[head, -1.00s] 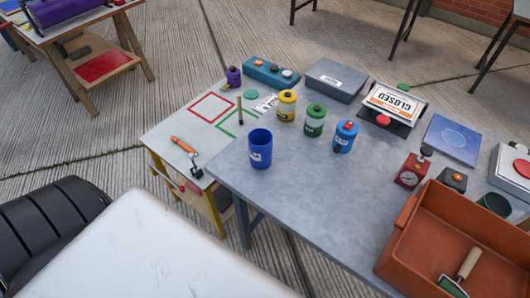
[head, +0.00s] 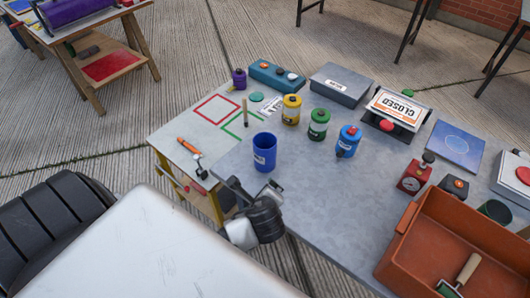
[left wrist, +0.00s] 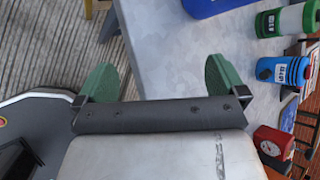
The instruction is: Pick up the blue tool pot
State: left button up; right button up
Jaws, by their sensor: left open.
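My right gripper is not in view.
Yellow (head: 291,110), green (head: 318,124) and blue (head: 348,141) lidded pots stand behind and right of the tool pot. An orange-brown tray (head: 405,255) fills the near right. A lower side table (head: 180,130) adjoins the left. The grey tabletop (head: 325,195) is clear between pot and tray.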

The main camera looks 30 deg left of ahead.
pick_arm(q)
jog(key=w+a+r+m+t+y, duration=0.2)
jog(key=w+r+m+t+y, duration=0.2)
jog(key=w+r+m, duration=0.35)
jog(key=m, duration=0.2)
send_near(264, 136)
jog(key=w+a, duration=0.1)
jog(key=a, duration=0.1)
jog(key=x, duration=0.1)
jog(key=p+x, duration=0.1)
jog(key=x, duration=0.3)
jog(key=shift+w+d+f, duration=0.15)
jog(key=shift+d+f, duration=0.15)
jog(key=shift+d, duration=0.05)
jog(key=c, duration=1.4)
jog(key=shift+r, duration=0.2)
